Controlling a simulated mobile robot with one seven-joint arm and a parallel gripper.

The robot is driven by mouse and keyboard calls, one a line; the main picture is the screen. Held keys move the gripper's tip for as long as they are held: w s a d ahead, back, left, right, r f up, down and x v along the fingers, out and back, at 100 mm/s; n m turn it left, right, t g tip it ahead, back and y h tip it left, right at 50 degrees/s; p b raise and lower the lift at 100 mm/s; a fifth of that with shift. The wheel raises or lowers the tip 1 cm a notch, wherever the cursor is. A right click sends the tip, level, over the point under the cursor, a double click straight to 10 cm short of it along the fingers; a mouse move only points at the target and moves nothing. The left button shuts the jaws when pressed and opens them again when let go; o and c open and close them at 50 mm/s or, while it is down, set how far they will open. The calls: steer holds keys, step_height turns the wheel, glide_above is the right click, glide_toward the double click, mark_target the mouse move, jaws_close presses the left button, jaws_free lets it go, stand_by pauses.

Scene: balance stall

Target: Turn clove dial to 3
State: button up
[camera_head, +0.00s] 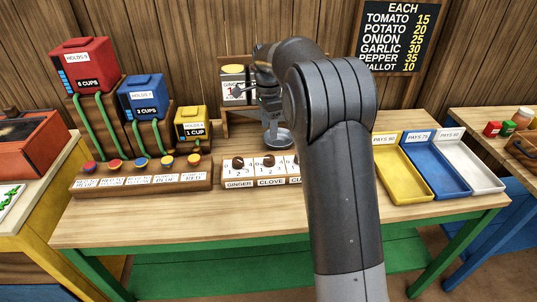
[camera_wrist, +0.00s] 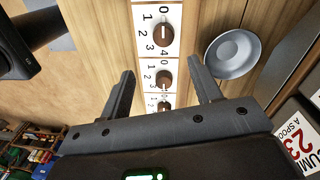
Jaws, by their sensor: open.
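The clove dial (camera_head: 268,161) is a dark brown knob on a white card numbered 0 to 4, in the middle of the visible dial row. My gripper (camera_head: 271,128) is over the back of the dial row. In the wrist view its two fingers (camera_wrist: 161,68) are spread and empty, with a lower dial (camera_wrist: 164,79) showing between them. They appear apart from the knobs.
The ginger dial (camera_head: 238,163) stands left of clove; my arm hides the row's right part. A grey dish (camera_head: 280,138) is behind the dials. Left are buttons (camera_head: 140,163) and coloured dispensers (camera_head: 143,97). Right are trays (camera_head: 399,185). The counter's front strip is clear.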

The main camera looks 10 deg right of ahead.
mark_target(269, 157)
step_height(269, 157, down, 12)
steer(key=shift+a+r, duration=0.1)
stand_by(0.5)
steer(key=shift+c, duration=0.4)
steer(key=c, duration=0.9)
